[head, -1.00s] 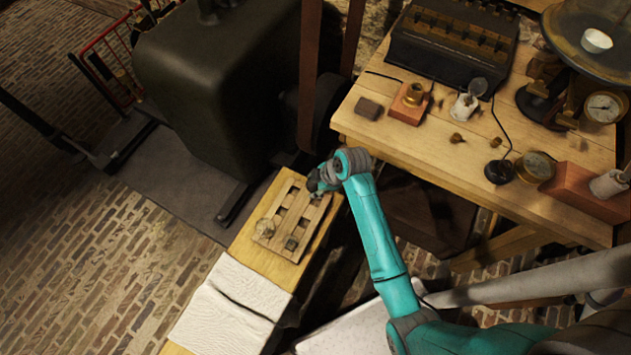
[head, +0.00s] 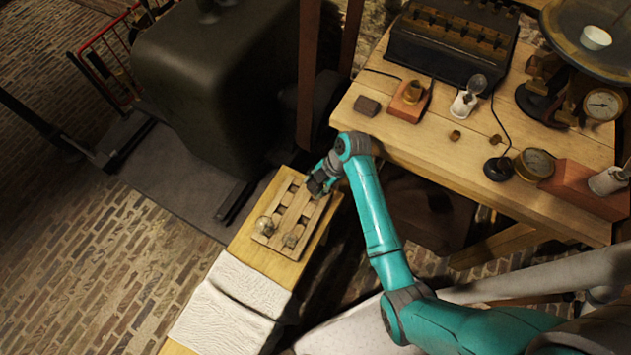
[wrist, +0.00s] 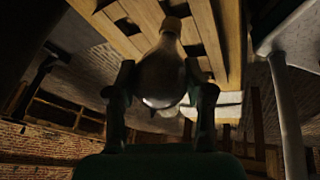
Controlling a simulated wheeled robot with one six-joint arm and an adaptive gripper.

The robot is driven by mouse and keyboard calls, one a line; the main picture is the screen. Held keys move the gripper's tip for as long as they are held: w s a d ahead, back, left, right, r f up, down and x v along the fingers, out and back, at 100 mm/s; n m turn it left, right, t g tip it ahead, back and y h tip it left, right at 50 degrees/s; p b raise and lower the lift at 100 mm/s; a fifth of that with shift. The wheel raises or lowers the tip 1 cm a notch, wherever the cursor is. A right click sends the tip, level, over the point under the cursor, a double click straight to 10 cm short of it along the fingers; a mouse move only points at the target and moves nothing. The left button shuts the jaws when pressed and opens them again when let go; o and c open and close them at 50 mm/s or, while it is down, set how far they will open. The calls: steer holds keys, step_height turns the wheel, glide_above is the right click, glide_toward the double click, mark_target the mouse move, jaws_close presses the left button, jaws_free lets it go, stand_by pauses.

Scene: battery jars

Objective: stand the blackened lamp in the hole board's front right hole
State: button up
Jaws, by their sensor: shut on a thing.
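My gripper (head: 318,187) is at the far right end of the wooden hole board (head: 269,240) in the head view. In the wrist view my gripper (wrist: 165,82) is shut on the blackened lamp (wrist: 160,78), with one finger on each side of its dark, smoky glass. The lamp's pale cap points toward the board (wrist: 208,30), which shows several dark holes. Whether the cap touches the board or is in a hole, I cannot tell. In the head view my gripper hides the held lamp.
The board lies on a yellow wooden bench with a white cloth (head: 225,305) in front. A workbench (head: 440,150) with instruments stands to the right, and a dark tank (head: 215,85) stands behind.

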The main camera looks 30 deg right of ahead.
steer(key=shift+f, duration=0.5)
steer(key=shift+f, duration=1.65)
stand_by(1.2)
steer(key=o, duration=1.4)
steer(key=shift+c, duration=0.2)
steer(key=v, duration=0.7)
steer(key=shift+r, duration=0.2)
steer(key=shift+s+d, duration=0.1)
steer(key=shift+s, duration=0.05)
